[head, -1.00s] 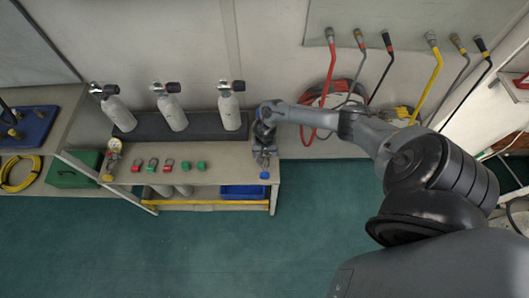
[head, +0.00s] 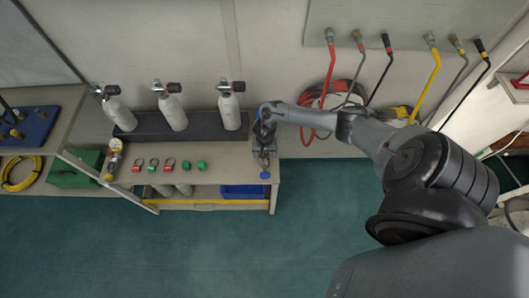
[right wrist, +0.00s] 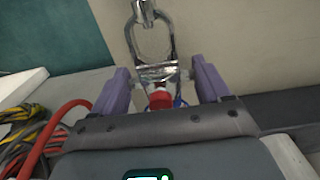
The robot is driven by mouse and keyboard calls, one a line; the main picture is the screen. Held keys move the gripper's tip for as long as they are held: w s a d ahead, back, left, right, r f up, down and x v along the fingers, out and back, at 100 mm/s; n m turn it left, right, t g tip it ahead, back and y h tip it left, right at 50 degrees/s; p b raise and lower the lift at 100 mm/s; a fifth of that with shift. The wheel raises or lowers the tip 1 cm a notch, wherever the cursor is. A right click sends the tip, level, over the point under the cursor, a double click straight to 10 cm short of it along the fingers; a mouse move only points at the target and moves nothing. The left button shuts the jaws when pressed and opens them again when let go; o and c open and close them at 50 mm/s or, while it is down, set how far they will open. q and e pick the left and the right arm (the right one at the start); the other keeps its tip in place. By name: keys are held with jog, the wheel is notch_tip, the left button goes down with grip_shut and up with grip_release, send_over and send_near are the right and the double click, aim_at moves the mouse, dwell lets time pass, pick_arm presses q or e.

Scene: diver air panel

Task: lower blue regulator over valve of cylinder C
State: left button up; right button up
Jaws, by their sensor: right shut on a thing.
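My right gripper (head: 264,152) is above the right end of the bench, to the right of the cylinders. It is shut on the blue regulator (head: 265,175), whose blue knob shows below the fingers. In the right wrist view, a shiny metal yoke (right wrist: 152,45) stands out between the purple fingers of this gripper (right wrist: 165,80), with a red part and a bit of blue behind it. No letters are readable, so which is C cannot be told. The regulator is apart from every valve. My left gripper is out of view.
Several red and green small pieces (head: 168,165) and a gauge with a yellow body (head: 113,160) are along the front. A blue bin (head: 243,191) is below.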

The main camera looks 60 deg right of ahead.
dwell(0.6)
jog(key=shift+f, duration=0.65)
dwell(0.8)
jog(key=shift+f, duration=0.1)
dwell(0.5)
jog(key=shift+f, duration=0.35)
jog(key=o, duration=1.5)
